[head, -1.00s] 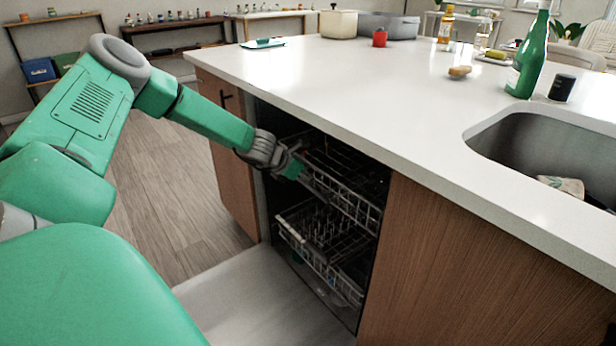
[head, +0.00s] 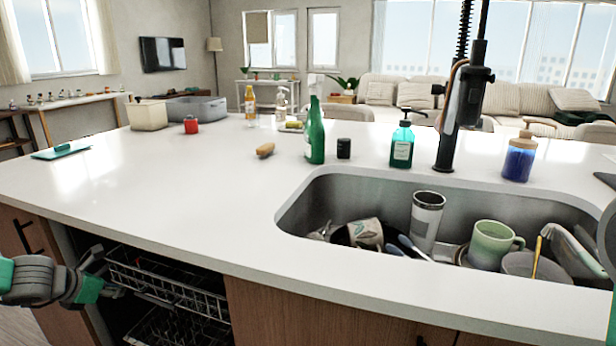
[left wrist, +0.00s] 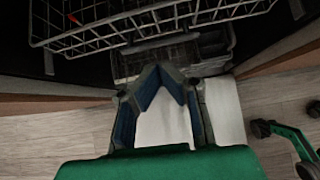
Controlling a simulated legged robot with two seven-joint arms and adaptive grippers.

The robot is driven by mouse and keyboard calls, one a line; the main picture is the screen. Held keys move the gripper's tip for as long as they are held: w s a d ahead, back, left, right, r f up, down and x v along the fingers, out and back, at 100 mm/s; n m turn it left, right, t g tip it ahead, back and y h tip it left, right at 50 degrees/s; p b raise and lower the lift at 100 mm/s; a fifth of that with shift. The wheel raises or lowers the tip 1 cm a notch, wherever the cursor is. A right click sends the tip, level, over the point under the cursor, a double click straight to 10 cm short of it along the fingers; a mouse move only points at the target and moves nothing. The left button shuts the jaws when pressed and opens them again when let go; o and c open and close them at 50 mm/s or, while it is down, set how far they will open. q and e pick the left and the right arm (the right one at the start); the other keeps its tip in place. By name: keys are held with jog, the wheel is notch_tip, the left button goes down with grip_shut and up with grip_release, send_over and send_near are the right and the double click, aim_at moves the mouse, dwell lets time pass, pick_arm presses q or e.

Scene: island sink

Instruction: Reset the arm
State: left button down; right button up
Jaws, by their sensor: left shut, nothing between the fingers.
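My left gripper (head: 112,290) is at the lower left of the head view, in front of the open dishwasher and close to its upper rack (head: 165,280). In the left wrist view the two fingers of my left gripper (left wrist: 160,72) meet at their tips, with nothing between them. The wire rack (left wrist: 150,22) shows beyond the fingertips there. I cannot tell whether the gripper touches the rack. Only a sliver of my right arm shows at the right edge of the head view; its gripper is not seen.
The white countertop (head: 150,190) lies above the dishwasher. The sink (head: 300,205) holds a tumbler (head: 426,220), a green mug (head: 490,243) and other dishes. A green bottle (head: 315,135) and soap dispenser (head: 402,145) stand behind it. The counter's left part is mostly clear.

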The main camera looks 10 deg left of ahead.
pick_arm(q)
jog(key=s+d+f+m+g+y, duration=0.15)
jog(key=s+d+f+m, duration=0.25)
jog(key=d+m, duration=0.45)
jog(key=s+d+f+m+g, duration=0.3)
jog(key=s+d+f+m, duration=0.15)
jog(key=d+m, duration=0.4)
jog(key=s+d+f+m+g, duration=0.2)
jog(key=s+d+m, duration=0.4)
jog(key=s+m, duration=0.3)
jog(key=s+d+f+m+g, duration=0.1)
jog(key=s+d+f+m, duration=0.1)
jog(key=s+d+m, duration=0.4)
jog(key=s+m, duration=0.3)
jog(key=s, duration=0.3)
jog(key=shift+d+f+g, duration=0.35)
jog(key=shift+d+f, duration=0.05)
jog(key=shift+s+h, duration=0.1)
jog(key=shift+h, duration=0.15)
